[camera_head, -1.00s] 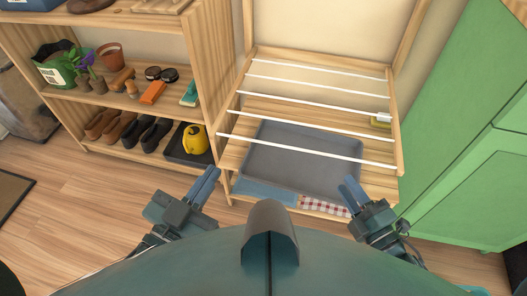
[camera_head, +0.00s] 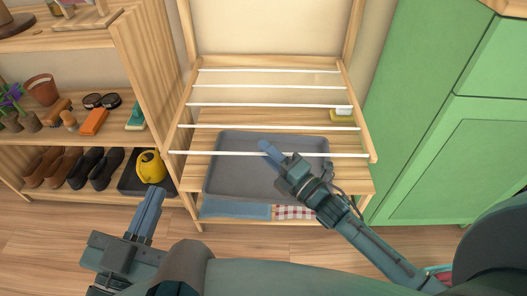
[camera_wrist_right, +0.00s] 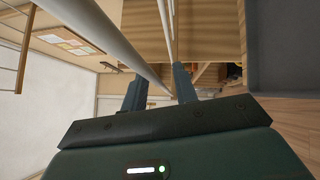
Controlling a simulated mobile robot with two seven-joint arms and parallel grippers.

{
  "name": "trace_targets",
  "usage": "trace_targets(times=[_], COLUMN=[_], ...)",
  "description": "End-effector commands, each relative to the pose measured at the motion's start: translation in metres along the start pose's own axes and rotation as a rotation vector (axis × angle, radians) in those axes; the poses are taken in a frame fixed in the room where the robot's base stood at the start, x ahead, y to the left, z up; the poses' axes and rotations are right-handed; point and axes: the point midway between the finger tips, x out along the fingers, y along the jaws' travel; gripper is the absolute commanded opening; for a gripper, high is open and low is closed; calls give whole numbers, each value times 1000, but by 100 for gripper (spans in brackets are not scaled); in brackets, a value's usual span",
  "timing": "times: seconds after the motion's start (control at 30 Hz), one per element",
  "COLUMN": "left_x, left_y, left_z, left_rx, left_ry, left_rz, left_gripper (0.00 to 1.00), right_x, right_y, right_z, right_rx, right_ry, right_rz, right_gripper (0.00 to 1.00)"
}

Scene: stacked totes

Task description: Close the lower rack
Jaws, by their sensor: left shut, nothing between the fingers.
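The lower rack (camera_head: 362,125) is a wooden frame with several white rods, folded out from the wall frame above a shelf. Its front rod (camera_head: 215,153) runs across the near edge. My left gripper (camera_head: 153,194) is shut and empty, low and left of the rack.
A grey tray (camera_head: 225,180) lies on the shelf below the rods. A blue cloth (camera_head: 235,210) and a checked cloth (camera_head: 292,212) lie lower. A shoe shelf (camera_head: 160,80) with a yellow watering can (camera_head: 150,167) stands left. A green cabinet (camera_head: 455,150) stands right.

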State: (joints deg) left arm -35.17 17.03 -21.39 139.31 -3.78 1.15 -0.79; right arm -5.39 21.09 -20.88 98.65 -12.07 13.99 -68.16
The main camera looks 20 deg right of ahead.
Motion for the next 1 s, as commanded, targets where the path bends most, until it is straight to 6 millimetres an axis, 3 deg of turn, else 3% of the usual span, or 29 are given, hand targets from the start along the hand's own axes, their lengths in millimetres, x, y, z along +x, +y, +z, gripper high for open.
trace_targets(times=[0.2,0.47,0.83,1.0], left_x=[0,0,0,0], left_y=[0,1,1,1], left_z=[0,-2,-2,-1], left_rx=[-12,-15,-13,-13], left_ry=[8,9,9,8], left_rz=[1,2,4,5], left_gripper=[0,0,0,0], right_x=[16,17,17,17], right_y=[-1,0,0,0], right_z=[0,0,0,0], right_rx=[1,1,1,1], right_ry=[0,0,0,0], right_rz=[-1,-1,0,0], right_gripper=[29,29,0,0])
